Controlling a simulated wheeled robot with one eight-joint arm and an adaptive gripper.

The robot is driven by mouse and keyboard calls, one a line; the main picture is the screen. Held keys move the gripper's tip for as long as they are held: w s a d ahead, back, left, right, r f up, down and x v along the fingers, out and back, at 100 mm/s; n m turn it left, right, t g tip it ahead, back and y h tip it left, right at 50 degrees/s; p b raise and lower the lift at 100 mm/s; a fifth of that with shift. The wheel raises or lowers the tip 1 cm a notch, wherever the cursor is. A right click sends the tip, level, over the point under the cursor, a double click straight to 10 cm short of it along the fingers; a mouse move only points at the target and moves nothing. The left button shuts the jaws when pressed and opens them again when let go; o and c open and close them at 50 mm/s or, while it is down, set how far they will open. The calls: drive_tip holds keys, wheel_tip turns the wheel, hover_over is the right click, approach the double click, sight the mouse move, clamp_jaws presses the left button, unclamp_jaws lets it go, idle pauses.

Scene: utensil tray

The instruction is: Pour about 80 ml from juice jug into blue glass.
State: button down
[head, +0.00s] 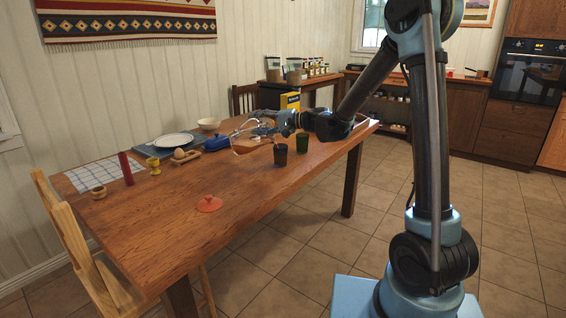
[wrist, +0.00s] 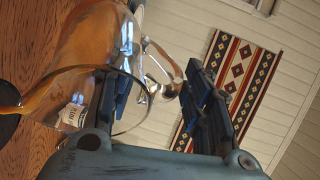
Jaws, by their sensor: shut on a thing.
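My gripper (head: 266,127) is shut on the handle of the clear glass juice jug (head: 243,145), above the far part of the table. In the wrist view the jug (wrist: 95,40) is strongly tilted, with orange juice along its lower side and at the spout near the left edge. The blue glass (head: 281,155) stands upright on the table, dark, just below and right of the jug in the head view. A dark round shape at the left edge of the wrist view may be its rim. Whether juice is falling into it, and its level, I cannot tell.
A green glass (head: 302,143) stands close right of the blue glass. A red lid (head: 209,204) lies on the open front of the table (head: 180,235). An egg cup, red cylinder, plate (head: 174,140), bowl (head: 209,124) and blue dish (head: 216,144) are at the left and back.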

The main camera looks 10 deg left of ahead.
drive_tip(key=shift+a+f+h, duration=0.25)
drive_tip(key=shift+a+h, duration=0.15)
drive_tip(key=shift+h, duration=0.2)
drive_tip(key=shift+a, duration=0.1)
drive_tip(key=shift+s+a+f+h+b, duration=0.1)
drive_tip(key=shift+a+h+b, duration=0.3)
drive_tip(key=shift+h, duration=0.2)
idle(0.4)
idle(0.7)
